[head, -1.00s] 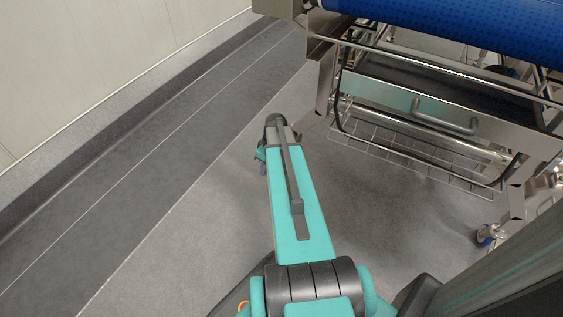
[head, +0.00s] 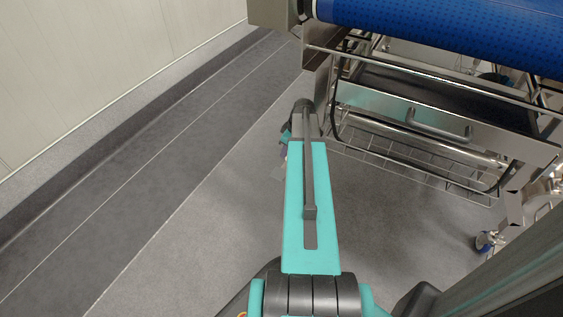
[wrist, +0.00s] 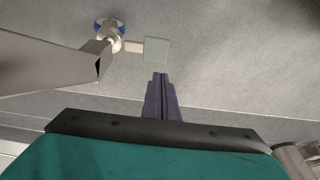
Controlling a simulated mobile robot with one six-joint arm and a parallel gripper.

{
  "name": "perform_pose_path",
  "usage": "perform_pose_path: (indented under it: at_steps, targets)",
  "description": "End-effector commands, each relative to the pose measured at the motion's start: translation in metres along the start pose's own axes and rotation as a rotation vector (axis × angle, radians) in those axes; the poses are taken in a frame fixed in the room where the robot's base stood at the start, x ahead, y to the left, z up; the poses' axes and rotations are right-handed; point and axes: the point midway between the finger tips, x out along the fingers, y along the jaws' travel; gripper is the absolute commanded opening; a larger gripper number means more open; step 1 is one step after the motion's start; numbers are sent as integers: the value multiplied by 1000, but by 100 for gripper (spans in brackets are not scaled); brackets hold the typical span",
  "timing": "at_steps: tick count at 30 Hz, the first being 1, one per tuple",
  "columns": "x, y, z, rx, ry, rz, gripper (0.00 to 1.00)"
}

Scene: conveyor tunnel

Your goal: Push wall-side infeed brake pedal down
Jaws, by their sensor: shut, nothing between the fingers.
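The brake pedal is a flat pale-grey square plate (wrist: 156,50) on a short stem beside a castor with a blue wheel (wrist: 109,25), seen at the top of the wrist view. The castor sits at the foot of a metal conveyor leg (wrist: 50,66). My gripper (wrist: 160,76) is shut and empty, its dark purple fingers together. In the wrist view the fingertips lie just below the plate's near edge; a small gap shows in the picture, but the height between them is unclear. In the head view my arm hides most of this area.
The conveyor with its blue belt (head: 450,32) stands at the upper right. Under it are a metal drawer with a handle (head: 438,124) and a wire rack (head: 400,165). Another castor (head: 486,242) stands at right. A pale wall (head: 80,70) runs along the left, with clear grey floor between.

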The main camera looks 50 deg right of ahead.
Motion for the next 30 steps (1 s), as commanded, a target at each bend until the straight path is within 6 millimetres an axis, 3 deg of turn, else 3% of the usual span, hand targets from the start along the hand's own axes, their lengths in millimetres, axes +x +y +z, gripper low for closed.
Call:
perform_pose_path:
  at_steps: [30]
  targets:
    - [126,0,10,2,-1,0,0]
